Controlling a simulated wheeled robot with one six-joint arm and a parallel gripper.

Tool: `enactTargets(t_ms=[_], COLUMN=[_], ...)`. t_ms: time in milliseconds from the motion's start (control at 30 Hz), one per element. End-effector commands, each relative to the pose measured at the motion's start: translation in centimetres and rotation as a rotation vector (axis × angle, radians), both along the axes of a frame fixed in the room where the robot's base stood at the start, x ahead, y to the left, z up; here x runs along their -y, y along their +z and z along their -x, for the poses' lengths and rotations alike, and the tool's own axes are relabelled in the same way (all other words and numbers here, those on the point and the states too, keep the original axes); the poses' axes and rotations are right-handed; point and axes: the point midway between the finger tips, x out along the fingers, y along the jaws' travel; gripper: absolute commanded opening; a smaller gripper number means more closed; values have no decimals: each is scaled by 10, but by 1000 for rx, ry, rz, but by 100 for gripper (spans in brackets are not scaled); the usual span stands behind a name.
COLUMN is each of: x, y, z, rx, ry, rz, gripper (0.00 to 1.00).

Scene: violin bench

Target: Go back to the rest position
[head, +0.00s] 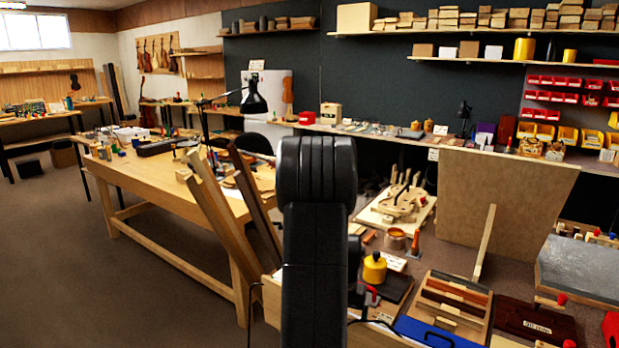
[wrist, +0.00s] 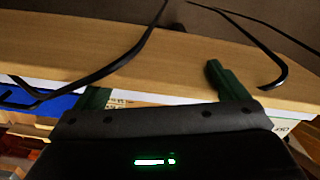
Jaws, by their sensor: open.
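My gripper (wrist: 160,85) shows in the wrist view, with its two dark green fingers set wide apart. Nothing is between them. Beyond the fingers is a light wooden board or bench edge (wrist: 90,45). In the head view my black arm stands upright in the middle and hides part of the bench behind it. My gripper's fingers cannot be made out in the head view.
Black cables (wrist: 115,65) run over the wood near the fingers. A yellow pot (head: 374,268), a blue item (head: 425,333) and a wooden rack (head: 450,300) are right of my arm. Leaning wooden planks (head: 215,215) are close on the left. Open floor (head: 60,270) lies far left.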

Motion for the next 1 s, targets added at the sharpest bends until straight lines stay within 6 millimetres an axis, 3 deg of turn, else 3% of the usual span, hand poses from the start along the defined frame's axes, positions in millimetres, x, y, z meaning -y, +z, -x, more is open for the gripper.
enactTargets(t_ms=[200, 433, 600, 1000], x=[-26, -44, -50, -51], y=[-38, -67, -76, -77], z=[-4, -6, -6, -6], rx=[-4, -1, 0, 0], ry=[103, 177, 202, 206], rz=[0, 0, 0, 0], gripper=[93, 93, 93, 93])
